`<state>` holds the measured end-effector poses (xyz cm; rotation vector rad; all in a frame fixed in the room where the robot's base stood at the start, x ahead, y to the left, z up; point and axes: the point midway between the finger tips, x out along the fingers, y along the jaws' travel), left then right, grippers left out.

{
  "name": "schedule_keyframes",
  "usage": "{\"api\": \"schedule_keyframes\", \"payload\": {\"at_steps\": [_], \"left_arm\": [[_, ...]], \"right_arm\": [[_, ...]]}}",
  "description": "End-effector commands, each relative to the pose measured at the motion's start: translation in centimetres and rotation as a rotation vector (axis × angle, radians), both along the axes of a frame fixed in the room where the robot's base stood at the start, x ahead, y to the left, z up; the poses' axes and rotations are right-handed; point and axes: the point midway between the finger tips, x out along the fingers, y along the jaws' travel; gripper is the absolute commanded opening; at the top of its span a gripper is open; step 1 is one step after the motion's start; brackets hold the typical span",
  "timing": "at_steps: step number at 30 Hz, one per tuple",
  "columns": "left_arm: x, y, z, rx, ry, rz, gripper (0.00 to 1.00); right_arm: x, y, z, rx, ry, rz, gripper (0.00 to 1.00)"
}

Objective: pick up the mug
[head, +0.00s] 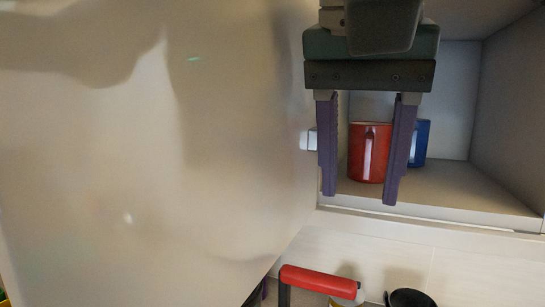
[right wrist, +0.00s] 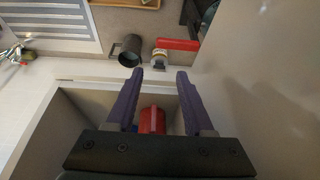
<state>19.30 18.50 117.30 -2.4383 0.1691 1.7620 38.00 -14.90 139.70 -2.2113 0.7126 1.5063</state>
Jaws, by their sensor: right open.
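A red mug (head: 368,155) stands upright on the floor of an open cabinet, its handle facing me. A blue mug (head: 422,145) stands behind it to the right, partly hidden by a finger. My right gripper (head: 359,198) is open and empty, its two purple fingers pointing down in the picture, on either side of the red mug in the head view. I cannot tell if they touch it. In the right wrist view the red mug (right wrist: 152,120) shows between the finger bases of the gripper (right wrist: 160,72), partly hidden by the gripper body.
A glossy cabinet door (head: 150,160) stands open and fills the left of the head view. The cabinet's side wall (head: 510,110) is on the right. Below are a red-topped object (head: 318,280) and a dark round vessel (head: 410,298).

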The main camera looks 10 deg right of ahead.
Motion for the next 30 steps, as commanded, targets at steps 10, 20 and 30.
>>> {"api": "schedule_keyframes", "payload": {"at_steps": [10, 20, 30], "left_arm": [[-0.3, 0.0, 1.2, 0.0, 0.009, -0.002, 0.5], [-0.3, -0.1, 2.8, -0.001, 0.009, -0.002, 0.5], [-0.2, -0.2, 4.9, -0.006, 0.007, 0.002, 0.5]], "right_arm": [[3.6, -3.4, 0.7, -0.03, -0.003, -0.018, 0.53], [7.3, -6.0, 0.4, -0.031, -0.008, -0.011, 0.53], [10.0, -8.1, -0.3, -0.03, -0.002, -0.011, 0.53]]}}
